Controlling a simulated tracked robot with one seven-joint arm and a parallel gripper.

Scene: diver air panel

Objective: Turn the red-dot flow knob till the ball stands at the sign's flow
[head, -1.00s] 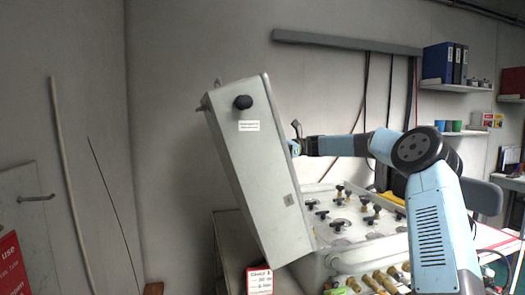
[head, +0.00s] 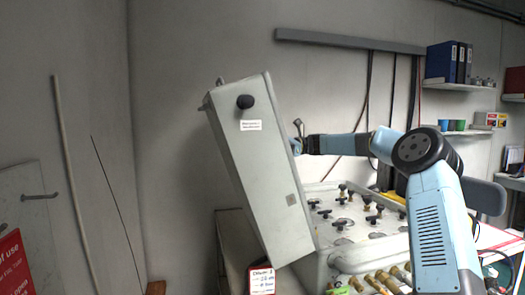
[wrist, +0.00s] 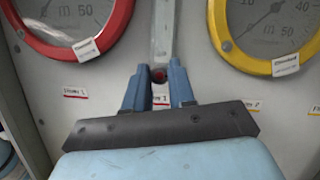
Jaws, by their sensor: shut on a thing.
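In the wrist view my gripper (wrist: 155,92) has its two blue fingers shut on the red-dot flow knob (wrist: 158,74), which shows dark with a red spot between the fingertips. A narrow upright flow tube (wrist: 163,30) rises just above the knob; I cannot make out the ball in it. The sign (head: 262,280), a small white card with a red border, stands in front of the panel in the head view; its lettering is too small to read surely.
A red-rimmed gauge (wrist: 70,48) and a yellow-rimmed gauge (wrist: 222,40) flank the tube closely. Small labels sit beneath them. The open lower case (head: 345,250), with several valves and fittings, lies below my arm. Shelves with binders (head: 448,62) are on the right wall.

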